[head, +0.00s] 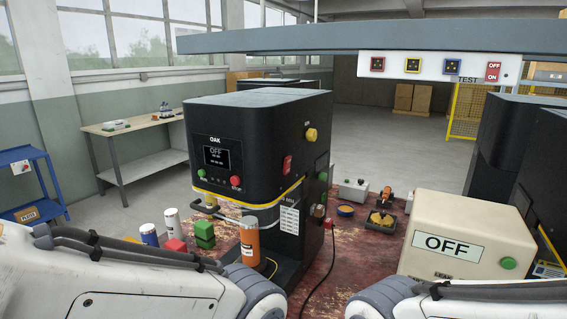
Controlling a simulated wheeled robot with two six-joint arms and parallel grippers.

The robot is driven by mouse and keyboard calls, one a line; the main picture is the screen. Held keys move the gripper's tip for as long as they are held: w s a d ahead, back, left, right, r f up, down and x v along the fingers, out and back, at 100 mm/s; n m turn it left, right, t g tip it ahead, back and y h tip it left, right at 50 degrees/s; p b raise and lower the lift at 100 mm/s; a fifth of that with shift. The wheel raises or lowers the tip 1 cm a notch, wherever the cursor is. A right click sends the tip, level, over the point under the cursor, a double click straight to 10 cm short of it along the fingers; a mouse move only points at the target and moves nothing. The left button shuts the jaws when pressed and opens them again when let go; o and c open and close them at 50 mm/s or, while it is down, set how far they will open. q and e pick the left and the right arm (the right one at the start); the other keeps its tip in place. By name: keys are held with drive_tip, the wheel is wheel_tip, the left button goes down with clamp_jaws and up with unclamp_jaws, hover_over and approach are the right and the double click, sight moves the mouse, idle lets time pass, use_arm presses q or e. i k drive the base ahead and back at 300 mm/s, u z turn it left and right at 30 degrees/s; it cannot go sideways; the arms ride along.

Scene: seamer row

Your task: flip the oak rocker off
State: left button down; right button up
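The black OAK machine (258,140) stands in the middle of the head view. Its display (216,157) reads OFF. A red rocker (287,165) sits on the machine's right-hand side face. It is too small to tell which way it is tipped. A yellow knob (311,135) is up and to the right of it. A green button and a red button (236,181) are on the front below the display. My arm links show at the bottom left and bottom right. Neither gripper is in the picture.
An orange can (249,241) stands before the machine, with green and red blocks (204,235) to its left. A beige box (459,236) reading OFF stands at right. A black cord runs from a red plug (328,223). An overhead beam carries a TEST strip (438,67).

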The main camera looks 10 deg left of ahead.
sight(287, 161)
drive_tip(key=u, duration=0.6)
drive_tip(key=k, duration=1.35)
drive_tip(key=u, duration=0.25)
drive_tip(key=i, duration=0.4)
drive_tip(key=z, duration=1.05)
drive_tip(key=i, duration=1.25)
drive_tip(key=u, duration=0.2)
